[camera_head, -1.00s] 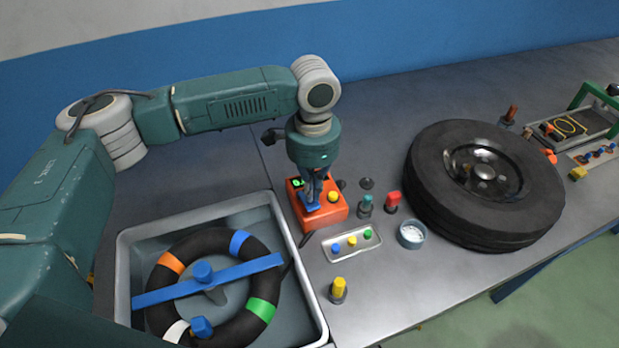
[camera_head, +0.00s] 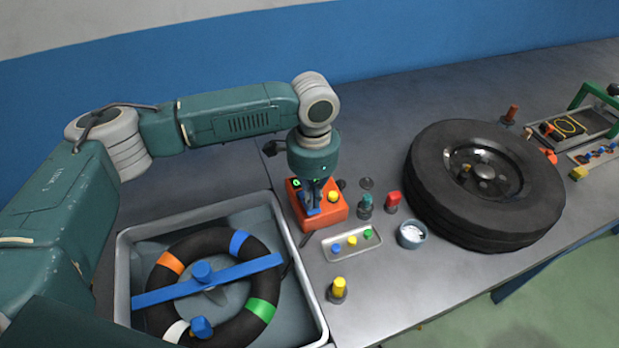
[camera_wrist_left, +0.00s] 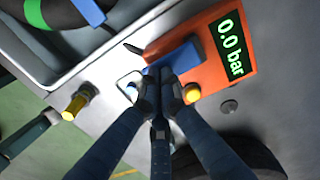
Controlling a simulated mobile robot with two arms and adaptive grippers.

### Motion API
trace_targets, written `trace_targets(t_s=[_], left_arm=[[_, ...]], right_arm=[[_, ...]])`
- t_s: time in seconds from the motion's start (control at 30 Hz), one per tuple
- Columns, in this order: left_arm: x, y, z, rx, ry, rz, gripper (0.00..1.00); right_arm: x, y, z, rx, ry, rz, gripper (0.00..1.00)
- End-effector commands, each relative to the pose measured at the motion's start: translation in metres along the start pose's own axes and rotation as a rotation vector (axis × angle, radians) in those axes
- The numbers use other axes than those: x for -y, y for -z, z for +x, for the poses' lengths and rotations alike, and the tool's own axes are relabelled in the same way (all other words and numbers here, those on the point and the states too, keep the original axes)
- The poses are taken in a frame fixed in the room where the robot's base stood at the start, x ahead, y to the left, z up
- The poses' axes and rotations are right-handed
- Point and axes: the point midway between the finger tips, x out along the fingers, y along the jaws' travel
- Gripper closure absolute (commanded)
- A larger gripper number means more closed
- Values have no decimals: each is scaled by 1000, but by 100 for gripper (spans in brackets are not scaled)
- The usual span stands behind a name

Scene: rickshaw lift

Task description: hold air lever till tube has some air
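The orange air box (camera_head: 337,212) stands on the bench, with a blue lever (camera_wrist_left: 184,58) and a yellow button (camera_wrist_left: 192,93). Its display (camera_wrist_left: 231,46) reads 0.0 bar in the left wrist view. My left gripper (camera_wrist_left: 160,84) points down over the box, its fingertips together at the end of the blue lever; firm contact is hard to tell. It also shows in the head view (camera_head: 315,199). The black tube (camera_head: 178,246) with coloured bands lies in the grey tub (camera_head: 122,262) under a blue bar (camera_head: 245,269). My right gripper is out of view.
A small tray (camera_head: 369,249) with coloured buttons, a yellow-capped valve (camera_head: 338,289), a red-capped valve (camera_head: 393,200) and a round gauge (camera_head: 411,235) stand near the box. A large wheel (camera_head: 430,185) occupies the bench to the right.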

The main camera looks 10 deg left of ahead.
Motion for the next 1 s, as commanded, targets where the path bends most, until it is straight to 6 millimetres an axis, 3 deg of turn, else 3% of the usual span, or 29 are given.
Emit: trace_targets(t_s=[0.23, 1.0], left_arm=[[0, 0, 8, 1, -1, -1, 100], [0, -1, 8, 2, 0, -1, 100]], right_arm=[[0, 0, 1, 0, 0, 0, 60], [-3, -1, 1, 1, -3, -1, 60]])
